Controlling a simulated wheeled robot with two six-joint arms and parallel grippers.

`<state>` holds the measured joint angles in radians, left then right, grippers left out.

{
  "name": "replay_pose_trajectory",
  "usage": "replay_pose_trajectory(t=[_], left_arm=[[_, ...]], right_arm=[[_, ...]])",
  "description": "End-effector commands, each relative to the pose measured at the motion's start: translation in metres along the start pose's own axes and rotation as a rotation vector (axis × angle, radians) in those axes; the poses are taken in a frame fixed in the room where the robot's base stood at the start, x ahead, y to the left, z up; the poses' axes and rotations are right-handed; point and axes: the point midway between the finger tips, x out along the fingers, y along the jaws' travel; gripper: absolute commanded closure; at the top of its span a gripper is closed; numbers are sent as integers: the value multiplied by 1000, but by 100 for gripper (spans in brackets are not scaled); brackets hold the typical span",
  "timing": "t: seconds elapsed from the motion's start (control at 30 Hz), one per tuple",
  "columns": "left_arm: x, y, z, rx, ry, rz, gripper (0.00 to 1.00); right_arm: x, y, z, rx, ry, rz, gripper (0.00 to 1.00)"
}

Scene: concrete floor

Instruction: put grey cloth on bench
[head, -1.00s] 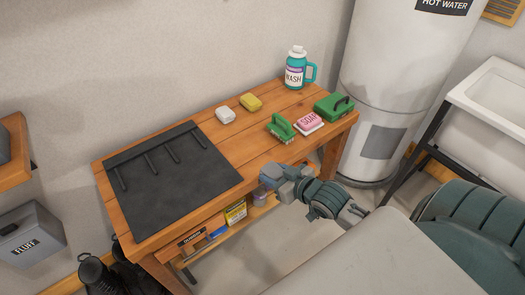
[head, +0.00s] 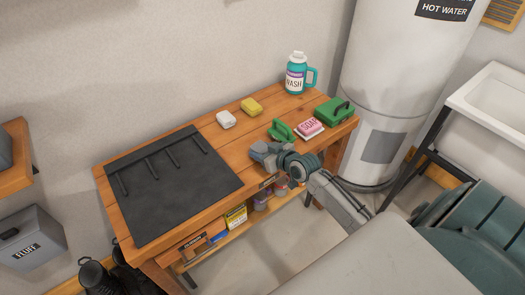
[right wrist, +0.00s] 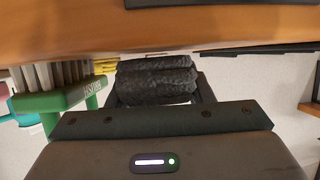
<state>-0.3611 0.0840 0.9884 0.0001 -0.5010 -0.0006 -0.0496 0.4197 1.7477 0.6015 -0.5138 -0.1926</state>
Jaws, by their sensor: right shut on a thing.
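The grey cloth (right wrist: 155,78) is a dark, folded bundle in the right wrist view, between the fingers of my right gripper (head: 262,152). In the head view I cannot make the cloth out apart from the gripper. The gripper is shut on it and is over the front edge of the wooden bench (head: 212,212), just in front of the green brush (head: 281,130). In the right wrist view the bench's wood (right wrist: 150,47) crosses the top, apart from the cloth. My left gripper is not in view.
A black mat (head: 170,190) covers the bench's left part. White (head: 226,119) and yellow (head: 251,106) blocks, pink soap (head: 310,127), a green box (head: 334,110) and a teal wash jug (head: 296,75) stand toward the back and right. Bare wood lies between mat and brush.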

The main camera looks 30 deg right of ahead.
Motion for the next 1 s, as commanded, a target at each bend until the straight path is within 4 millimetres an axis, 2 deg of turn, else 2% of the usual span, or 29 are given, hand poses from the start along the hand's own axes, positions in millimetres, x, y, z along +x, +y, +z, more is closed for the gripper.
replay_pose_trajectory(t=[0.1,0.43,0.47,0.57,0.97,1.0], left_arm=[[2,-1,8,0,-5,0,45],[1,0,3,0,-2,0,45],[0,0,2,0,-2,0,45],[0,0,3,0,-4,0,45],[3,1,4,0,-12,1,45],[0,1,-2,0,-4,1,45]], right_arm=[[1,0,3,1,0,0,75],[2,0,6,-1,1,0,75],[2,0,6,-1,1,0,51],[2,0,5,-1,0,0,32],[3,0,8,-1,0,0,31],[3,0,9,-1,0,0,31]])
